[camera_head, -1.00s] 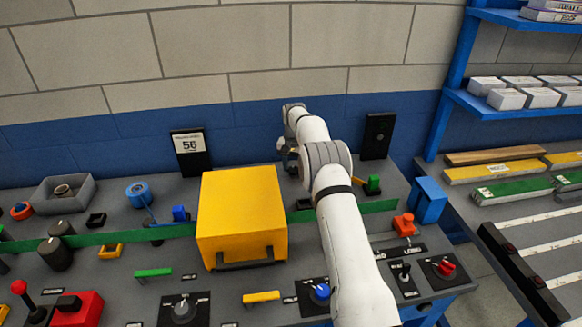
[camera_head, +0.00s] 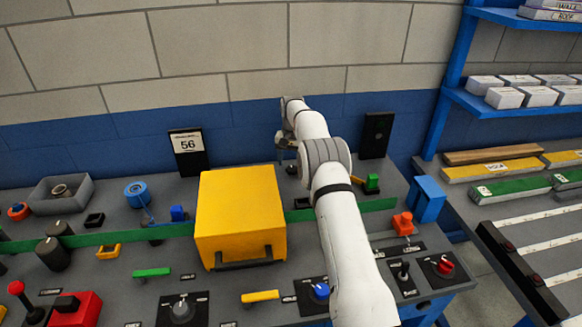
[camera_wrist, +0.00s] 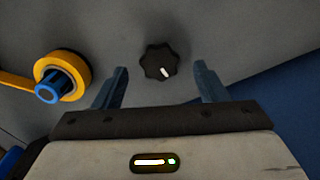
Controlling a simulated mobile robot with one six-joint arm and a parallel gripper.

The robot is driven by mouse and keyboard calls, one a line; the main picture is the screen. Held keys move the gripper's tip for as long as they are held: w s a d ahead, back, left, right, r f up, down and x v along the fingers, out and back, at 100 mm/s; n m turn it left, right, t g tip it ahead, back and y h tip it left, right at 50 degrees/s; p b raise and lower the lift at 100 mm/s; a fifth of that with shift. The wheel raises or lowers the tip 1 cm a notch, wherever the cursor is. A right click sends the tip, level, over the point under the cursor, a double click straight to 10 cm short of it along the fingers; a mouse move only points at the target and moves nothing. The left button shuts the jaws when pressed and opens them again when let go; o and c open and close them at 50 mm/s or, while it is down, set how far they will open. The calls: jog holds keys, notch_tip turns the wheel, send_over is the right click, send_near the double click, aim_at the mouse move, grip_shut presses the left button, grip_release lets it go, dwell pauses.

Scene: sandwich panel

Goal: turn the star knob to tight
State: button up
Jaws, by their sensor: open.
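The star knob (camera_wrist: 158,62) is black with a lobed rim and a short white pointer line, seen in the wrist view on a grey surface. The pointer is angled toward the lower right of that picture. My gripper (camera_wrist: 160,68) is open, with one blue-grey finger to the left and one to the right of the knob in the picture. Clear gaps show between the knob and both fingers, and nothing is held. In the head view my gripper (camera_head: 286,156) is at the back of the bench, small and partly hidden by my arm. No tight marking is readable.
In the wrist view a yellow ring with a blue centre (camera_wrist: 62,78) lies left of the fingers. In the head view a yellow box (camera_head: 240,215) stands in front of my gripper.

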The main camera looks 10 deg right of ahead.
aim_at(295, 170)
notch_tip(295, 170, up, 6)
jog(key=shift+f, duration=0.25)
jog(key=shift+s+d+f+n+t+y+b, duration=0.1)
jog(key=shift+n+t+y+b, duration=0.1)
jog(key=shift+n+b, duration=0.25)
jog(key=shift+f+n+t+y+b, duration=0.1)
jog(key=shift+n+t+b, duration=0.1)
jog(key=shift+n+b, duration=0.25)
jog(key=n, duration=0.1)
jog(key=n+t+b, duration=0.1)
jog(key=s+n, duration=0.1)
jog(key=shift+d+f+n+y, duration=0.1)
jog(key=shift+d+n+y, duration=0.15)
jog(key=shift+n+y, duration=0.15)
jog(key=f+n, duration=0.1)
jog(key=f, duration=0.1)
jog(key=f+n+t, duration=0.1)
jog(key=f+n, duration=0.1)
jog(key=f+n+t+b, duration=0.1)
jog(key=f, duration=0.2)
jog(key=shift+w+a+y, duration=0.15)
jog(key=shift+w+y, duration=0.05)
jog(key=shift+y, duration=0.1)
jog(key=shift+c, duration=0.4)
